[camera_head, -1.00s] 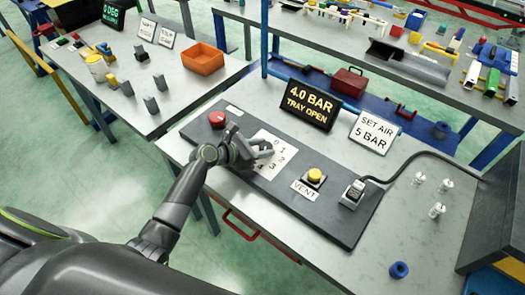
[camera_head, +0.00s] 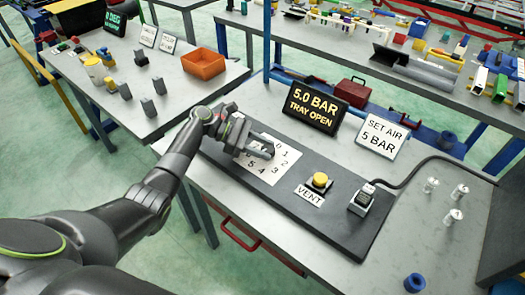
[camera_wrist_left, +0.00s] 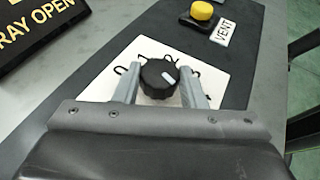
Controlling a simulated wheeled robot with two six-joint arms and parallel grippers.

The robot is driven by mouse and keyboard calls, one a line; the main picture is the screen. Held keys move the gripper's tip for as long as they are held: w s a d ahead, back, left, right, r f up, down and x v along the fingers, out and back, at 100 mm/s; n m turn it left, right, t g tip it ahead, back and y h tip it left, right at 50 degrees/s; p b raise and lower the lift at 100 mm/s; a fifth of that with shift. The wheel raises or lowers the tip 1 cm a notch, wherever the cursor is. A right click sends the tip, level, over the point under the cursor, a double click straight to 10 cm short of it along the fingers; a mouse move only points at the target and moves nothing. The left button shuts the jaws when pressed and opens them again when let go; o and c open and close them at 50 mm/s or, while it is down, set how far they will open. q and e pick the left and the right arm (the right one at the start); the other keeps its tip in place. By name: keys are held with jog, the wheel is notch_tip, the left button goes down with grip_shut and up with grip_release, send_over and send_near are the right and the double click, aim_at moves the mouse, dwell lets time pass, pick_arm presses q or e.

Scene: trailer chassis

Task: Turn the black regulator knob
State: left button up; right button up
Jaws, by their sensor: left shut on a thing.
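The black regulator knob (camera_wrist_left: 158,80) shows in the left wrist view, with a pale pointer mark on its top. It stands on a white dial card (camera_head: 266,176) with printed numbers on the dark panel. My left gripper (camera_head: 266,153) is shut on the knob, one finger on each side; in the head view the gripper hides the knob. The display (camera_head: 312,107) reads 5.0 BAR, TRAY OPEN. The sign (camera_head: 381,134) reads SET AIR 5 BAR. My right gripper is not in view.
On the same dark panel (camera_head: 333,231) are a yellow button (camera_head: 320,181) by a VENT label and a grey fitting (camera_head: 361,200) with a black hose. Several small clear parts (camera_head: 430,186) and a blue ring (camera_head: 414,283) stand at the right. An orange bin (camera_head: 204,63) is on the left table.

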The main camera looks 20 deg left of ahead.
pick_arm(q)
jog(key=shift+f, duration=0.15)
dwell(0.4)
jog(key=o, duration=1)
jog(key=b+v, duration=0.1)
jog(key=v, duration=0.4)
jog(key=b+v, duration=0.1)
jog(key=v, duration=0.4)
jog(key=b+v, duration=0.1)
jog(key=v, duration=0.5)
jog(key=shift+w+a+b, duration=0.1)
jog(key=shift+w+b, duration=0.2)
jog(key=shift+b, duration=0.1)
jog(key=shift+s+a+r, duration=0.1)
jog(key=shift+a+r, duration=0.25)
jog(key=shift+a, duration=0.2)
